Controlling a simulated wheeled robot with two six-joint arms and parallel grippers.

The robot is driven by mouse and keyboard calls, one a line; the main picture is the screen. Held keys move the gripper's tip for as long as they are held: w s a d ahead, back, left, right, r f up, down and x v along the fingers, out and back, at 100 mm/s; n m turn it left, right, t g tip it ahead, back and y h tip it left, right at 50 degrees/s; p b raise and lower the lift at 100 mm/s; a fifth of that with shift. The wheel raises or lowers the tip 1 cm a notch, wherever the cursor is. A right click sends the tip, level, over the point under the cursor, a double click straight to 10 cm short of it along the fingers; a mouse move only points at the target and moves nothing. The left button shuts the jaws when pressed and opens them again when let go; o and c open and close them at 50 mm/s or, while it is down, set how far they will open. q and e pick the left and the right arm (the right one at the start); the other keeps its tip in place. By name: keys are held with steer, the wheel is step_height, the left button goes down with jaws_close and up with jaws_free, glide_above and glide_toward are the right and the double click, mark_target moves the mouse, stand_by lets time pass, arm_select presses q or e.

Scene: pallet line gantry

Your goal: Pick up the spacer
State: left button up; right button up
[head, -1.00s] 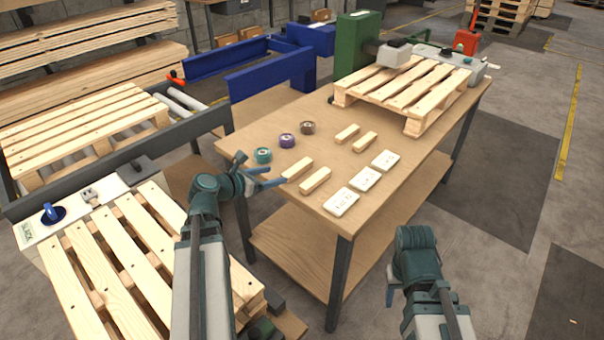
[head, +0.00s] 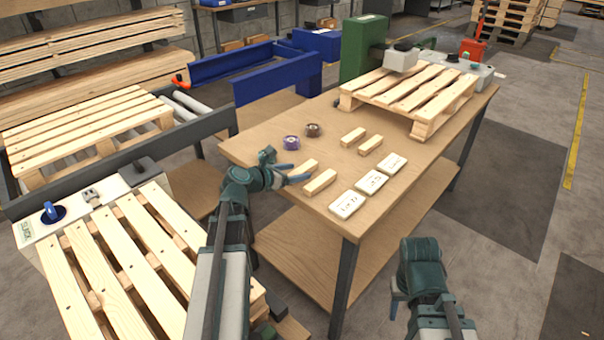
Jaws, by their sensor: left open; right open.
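Several pale wooden blocks, which I take to be the spacers, lie on the workbench (head: 265,228). A near pair lies at the left, one block (head: 304,166) behind the other (head: 320,182); a farther pair (head: 353,137) (head: 370,145) lies toward the pallet. My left gripper (head: 286,166) is open over the bench's left edge, its fingers beside the left end of the near pair's rear block. I cannot tell whether they touch it. My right gripper (head: 397,303) is open and empty, low in front of the bench, with its fingers partly hidden.
A purple roll (head: 291,142) and a brown roll (head: 313,130) sit behind the blocks. Three white labelled pieces (head: 347,204) (head: 372,182) (head: 392,163) lie to the right. A pallet (head: 408,97) covers the bench's far end; another pallet (head: 88,262) is at lower left.

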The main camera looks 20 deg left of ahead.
mark_target(304, 168)
arm_select(q)
steer(key=x, duration=0.1)
steer(key=b+x, duration=0.1)
steer(key=x, duration=0.3)
steer(key=shift+w+a+b, duration=0.15)
steer(key=shift+a+b, duration=0.15)
steer(key=shift+b, duration=0.05)
steer(key=shift+r, duration=0.1)
jaws_close()
